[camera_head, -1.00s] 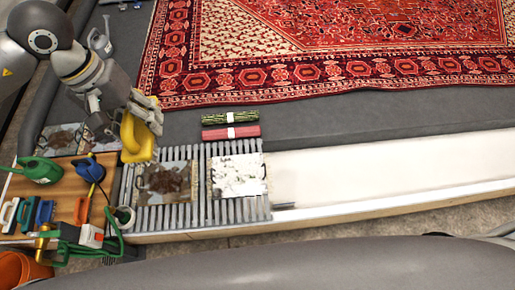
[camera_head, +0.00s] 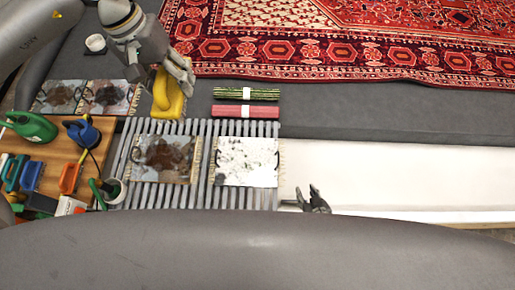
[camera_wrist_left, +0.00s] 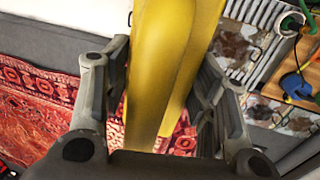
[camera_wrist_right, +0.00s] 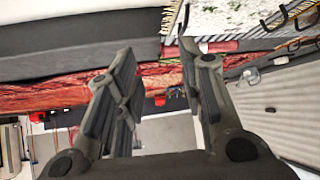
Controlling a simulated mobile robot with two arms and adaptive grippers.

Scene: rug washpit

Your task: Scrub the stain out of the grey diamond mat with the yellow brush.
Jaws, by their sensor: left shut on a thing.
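My left gripper (camera_head: 178,72) is shut on the yellow brush (camera_head: 168,98) by its thick yellow body, held up beyond the slatted rack; it also shows in the left wrist view (camera_wrist_left: 150,80). Its bristles are hidden. On the rack lie a mat with a large brown stain (camera_head: 163,160) and a whitish, dark-speckled mat (camera_head: 247,160). Two more brown-stained mats (camera_head: 60,97) (camera_head: 110,97) lie on the grey floor at left. I cannot tell which is the grey diamond mat. My right gripper (camera_head: 314,197) is open and empty by the rack's right end; it shows open in the right wrist view (camera_wrist_right: 157,58).
A wooden board (camera_head: 62,140) at left holds a green watering can (camera_head: 30,127), a blue container (camera_head: 83,132) and several brushes. A green roll (camera_head: 246,94) and a red roll (camera_head: 246,111) lie behind the rack (camera_head: 205,135). A big red rug (camera_head: 400,50) fills the back.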

